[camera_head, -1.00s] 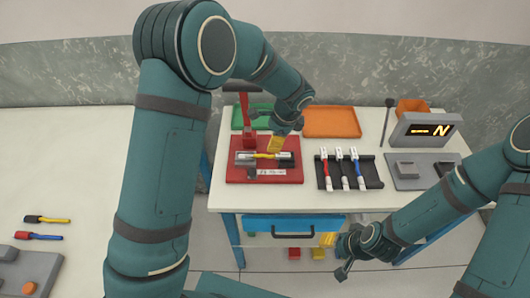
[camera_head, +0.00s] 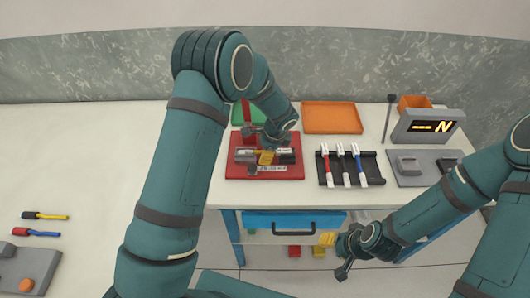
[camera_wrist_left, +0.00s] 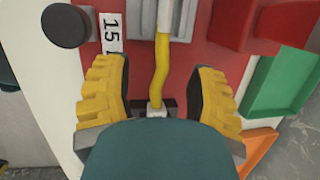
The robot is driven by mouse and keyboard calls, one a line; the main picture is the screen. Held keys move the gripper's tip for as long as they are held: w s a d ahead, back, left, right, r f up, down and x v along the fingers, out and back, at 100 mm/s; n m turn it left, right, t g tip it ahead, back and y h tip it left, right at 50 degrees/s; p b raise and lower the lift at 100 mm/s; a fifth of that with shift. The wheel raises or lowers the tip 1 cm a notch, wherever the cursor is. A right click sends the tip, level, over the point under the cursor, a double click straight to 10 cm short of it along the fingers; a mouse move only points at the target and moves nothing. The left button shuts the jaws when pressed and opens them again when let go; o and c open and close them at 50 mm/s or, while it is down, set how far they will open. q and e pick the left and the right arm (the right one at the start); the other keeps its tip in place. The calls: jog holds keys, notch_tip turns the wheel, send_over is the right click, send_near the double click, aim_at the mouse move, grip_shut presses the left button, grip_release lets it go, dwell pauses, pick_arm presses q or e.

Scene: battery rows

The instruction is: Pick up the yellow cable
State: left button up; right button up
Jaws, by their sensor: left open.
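The yellow cable (camera_wrist_left: 161,70) lies on the red board (camera_wrist_left: 72,87) in the left wrist view, with a white connector end (camera_wrist_left: 176,16) at the top. My left gripper (camera_wrist_left: 160,100) is open, with its yellow-padded fingers on either side of the cable and a gap to each. In the head view my left gripper (camera_head: 266,157) is low over the red board (camera_head: 265,173) and hides most of the cable. My right gripper (camera_head: 343,268) hangs in front of the table, away from the board; its finger opening is too small to make out.
A black rack (camera_head: 370,168) holds red, black and blue cables to the right. An orange tray (camera_head: 332,117) and a green tray (camera_head: 240,112) lie behind. A display (camera_head: 428,128) stands at the right. Another black-and-yellow cable (camera_head: 50,216) lies on the left table.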

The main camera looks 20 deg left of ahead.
pick_arm(q)
jog(key=shift+o, duration=0.2)
grip_shut()
jog(key=shift+r, duration=0.5)
jog(key=r, duration=0.1)
jog(key=s+r, duration=0.1)
jog(key=shift+d+r, duration=0.2)
jog(key=shift+r, duration=0.15)
jog(key=s+d, duration=0.2)
jog(key=s, duration=0.6)
jog(key=s+d, duration=0.2)
jog(key=s, duration=0.6)
jog(key=shift+s+d+b, duration=0.2)
jog(key=shift+d+b, duration=0.1)
jog(key=shift+b, duration=0.15)
